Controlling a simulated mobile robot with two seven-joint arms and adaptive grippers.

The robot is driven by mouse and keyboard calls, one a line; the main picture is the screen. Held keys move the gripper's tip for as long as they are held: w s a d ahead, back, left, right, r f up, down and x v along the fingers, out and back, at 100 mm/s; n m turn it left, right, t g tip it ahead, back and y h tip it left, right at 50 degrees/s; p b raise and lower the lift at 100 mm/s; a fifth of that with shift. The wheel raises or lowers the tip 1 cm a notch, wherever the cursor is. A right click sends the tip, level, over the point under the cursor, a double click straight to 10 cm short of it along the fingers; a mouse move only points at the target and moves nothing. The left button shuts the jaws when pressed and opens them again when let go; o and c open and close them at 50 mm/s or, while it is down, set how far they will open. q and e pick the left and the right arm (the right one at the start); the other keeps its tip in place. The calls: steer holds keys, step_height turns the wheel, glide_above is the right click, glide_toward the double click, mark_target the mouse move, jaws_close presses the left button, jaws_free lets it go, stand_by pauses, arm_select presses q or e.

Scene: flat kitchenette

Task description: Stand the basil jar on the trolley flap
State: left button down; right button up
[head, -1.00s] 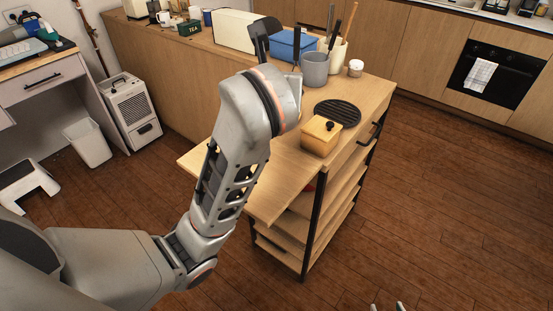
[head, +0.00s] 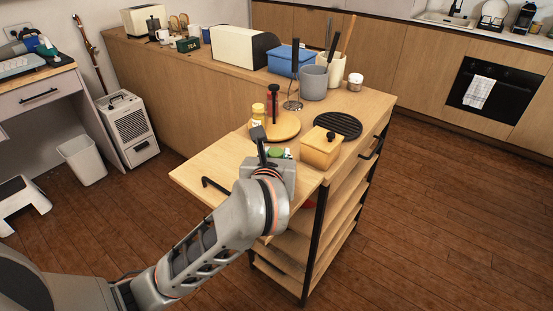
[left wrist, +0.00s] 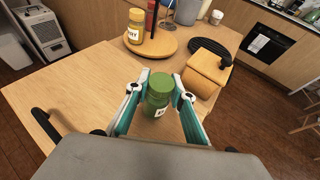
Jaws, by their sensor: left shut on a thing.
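The basil jar (left wrist: 158,92) has a green lid and a pale label. My left gripper (left wrist: 157,88) is shut on it from both sides, with the jar roughly upright. In the head view the jar's green lid (head: 275,153) shows just beyond my left gripper (head: 280,154), whose hand hides the rest. The trolley flap (head: 213,172) is the bare wooden leaf at the trolley's left end, also in the left wrist view (left wrist: 62,92). The jar is near the seam between flap and trolley top; I cannot tell its height. My right gripper is out of view.
The flap is clear.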

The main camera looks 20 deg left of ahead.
arm_select(q)
steer(key=shift+f, duration=0.2)
steer(key=shift+f, duration=0.15)
steer(key=c, duration=1.7)
jaws_free()
steer(key=shift+s+d+r, duration=0.1)
steer(key=shift+s+r, duration=0.15)
steer(key=shift+r, duration=0.1)
steer(key=p+v, duration=0.2)
steer(key=v, duration=0.9)
steer(key=shift+s, duration=0.2)
